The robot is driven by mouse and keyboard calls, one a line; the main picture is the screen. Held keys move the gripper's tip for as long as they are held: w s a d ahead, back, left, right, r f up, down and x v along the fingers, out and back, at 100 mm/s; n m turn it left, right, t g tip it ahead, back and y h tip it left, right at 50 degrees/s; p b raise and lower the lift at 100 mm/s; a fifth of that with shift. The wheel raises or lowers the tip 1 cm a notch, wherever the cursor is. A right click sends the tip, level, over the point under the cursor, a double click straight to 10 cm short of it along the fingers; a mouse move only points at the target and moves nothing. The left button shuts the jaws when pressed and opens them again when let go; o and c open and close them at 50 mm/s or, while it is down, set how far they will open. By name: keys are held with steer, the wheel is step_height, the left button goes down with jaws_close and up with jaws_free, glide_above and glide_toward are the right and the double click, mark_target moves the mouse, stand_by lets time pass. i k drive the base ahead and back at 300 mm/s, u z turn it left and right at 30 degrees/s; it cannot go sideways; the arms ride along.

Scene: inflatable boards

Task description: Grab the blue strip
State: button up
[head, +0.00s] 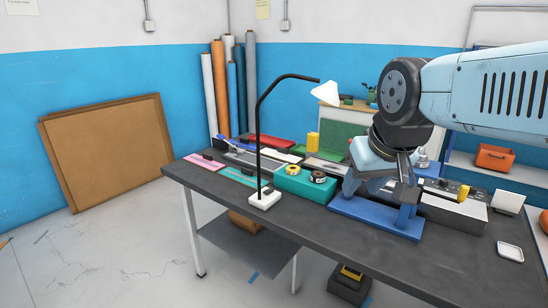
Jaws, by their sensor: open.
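A flat blue piece (372,216) lies on the dark workbench near its front edge, below my gripper; it may be the blue strip. My gripper (377,200) points down over this piece with its fingers apart. The left finger is at the piece's left part and the right finger near its right end. I cannot tell whether the fingers touch it. A thin teal strip (238,177) lies farther left on the bench, beside a pink strip (210,165).
A desk lamp (264,199) stands at the bench's front edge, left of my gripper. A teal box (303,186) with tape rolls is close on the left.

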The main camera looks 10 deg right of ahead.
mark_target(244, 144)
steer(key=u, duration=0.15)
steer(key=k, duration=0.5)
steer(key=u, duration=0.95)
steer(key=i, duration=4.05)
steer(key=z, duration=0.05)
